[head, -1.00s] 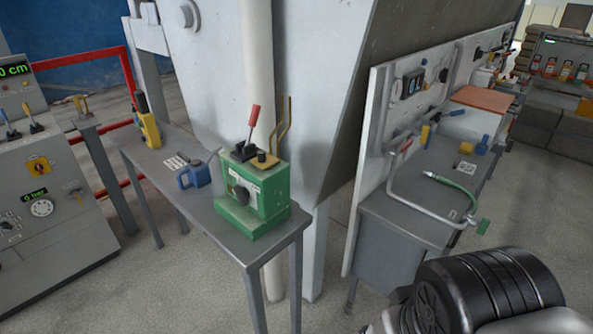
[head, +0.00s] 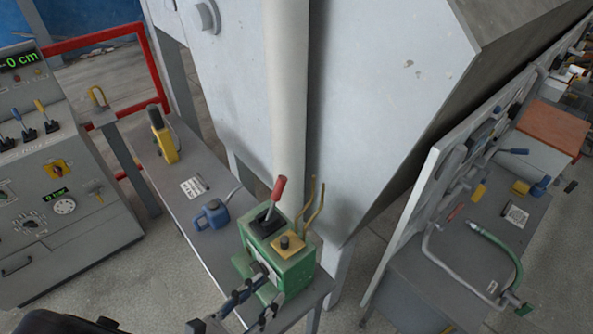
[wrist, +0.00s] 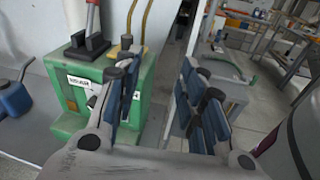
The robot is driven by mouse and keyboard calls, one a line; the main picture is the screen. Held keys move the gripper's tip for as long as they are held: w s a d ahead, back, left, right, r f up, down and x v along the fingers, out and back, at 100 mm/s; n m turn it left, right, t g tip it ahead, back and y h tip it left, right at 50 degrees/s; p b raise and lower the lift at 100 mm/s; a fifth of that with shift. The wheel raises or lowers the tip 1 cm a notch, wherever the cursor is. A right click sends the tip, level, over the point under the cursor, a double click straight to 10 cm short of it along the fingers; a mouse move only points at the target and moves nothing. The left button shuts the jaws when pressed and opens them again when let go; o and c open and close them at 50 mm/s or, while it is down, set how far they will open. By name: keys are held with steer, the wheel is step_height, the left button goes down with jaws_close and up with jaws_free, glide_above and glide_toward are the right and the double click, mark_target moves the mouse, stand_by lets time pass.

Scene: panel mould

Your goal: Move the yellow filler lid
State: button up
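The yellow filler lid (head: 289,244) is a small yellow plate with a black knob. It lies on top of the green pump box (head: 296,272), beside a black block with a red-handled lever (head: 277,192). In the wrist view the lid (wrist: 120,52) is at upper left, partly behind my left finger. My gripper (head: 268,292) is in front of the green box, lower than the lid and apart from it. In the wrist view my gripper (wrist: 161,65) has its fingers wide apart with nothing between them.
The grey bench (head: 178,202) also holds a blue can (head: 211,215) and a yellow tool (head: 163,140). Bent yellow pipes (head: 314,207) rise behind the lid, near a white column (head: 290,110). A second bench (head: 440,284) with a green-ended hose stands right.

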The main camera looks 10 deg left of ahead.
mark_target(282, 243)
steer(key=s+a+n+t+y+p, duration=0.1)
steer(key=s+a+n+t+y, duration=0.1)
steer(key=a+n+t+y, duration=0.15)
steer(key=shift+g+h, duration=0.25)
steer(key=shift+g, duration=0.1)
steer(key=x, duration=1.1)
steer(key=f+x, duration=0.1)
steer(key=x, duration=0.5)
steer(key=shift+p, duration=0.3)
steer(key=shift+c, duration=0.4)
jaws_close()
